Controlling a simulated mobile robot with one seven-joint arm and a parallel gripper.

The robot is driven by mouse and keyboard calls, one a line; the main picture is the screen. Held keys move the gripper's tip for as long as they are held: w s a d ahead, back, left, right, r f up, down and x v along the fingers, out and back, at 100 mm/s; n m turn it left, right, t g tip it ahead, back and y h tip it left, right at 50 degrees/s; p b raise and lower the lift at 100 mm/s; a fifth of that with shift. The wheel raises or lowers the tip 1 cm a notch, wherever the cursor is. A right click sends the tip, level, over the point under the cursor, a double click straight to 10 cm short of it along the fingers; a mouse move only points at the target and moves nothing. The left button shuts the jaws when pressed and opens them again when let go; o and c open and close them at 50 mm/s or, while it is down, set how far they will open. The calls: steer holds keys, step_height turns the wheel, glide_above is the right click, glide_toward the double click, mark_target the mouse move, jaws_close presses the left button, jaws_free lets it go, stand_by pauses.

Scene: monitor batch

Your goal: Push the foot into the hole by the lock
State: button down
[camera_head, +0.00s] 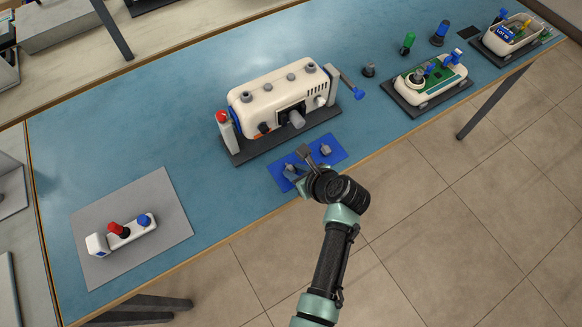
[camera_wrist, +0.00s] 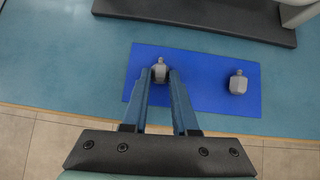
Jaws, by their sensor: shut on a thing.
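A grey foot (camera_wrist: 160,70) stands on the left part of the blue mat (camera_wrist: 205,92) in the wrist view. My gripper (camera_wrist: 161,78) has its fingertips on either side of this foot and is shut on it. A second grey foot (camera_wrist: 238,84) stands on the right part of the mat, apart from my gripper; it also shows in the head view (camera_head: 325,150). The white monitor housing (camera_head: 280,92) rests just behind the mat, with several grey round parts along its top. I cannot tell which spot is the hole by the lock.
The housing sits on a dark base (camera_head: 285,138), between a red-topped post (camera_head: 225,125) and a grey post with a blue-ended lever (camera_head: 352,88). A grey mat (camera_head: 160,215) with a small white device lies left. A green board unit (camera_head: 435,78) stands right. Blue tabletop between is clear.

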steer(key=shift+r+p, duration=0.45)
steer(key=shift+p, duration=0.25)
stand_by(0.6)
steer(key=shift+r+p, duration=2.45)
steer(key=shift+p, duration=0.35)
steer(key=c, duration=1.4)
jaws_free()
jaws_close()
steer(key=shift+s, duration=0.1)
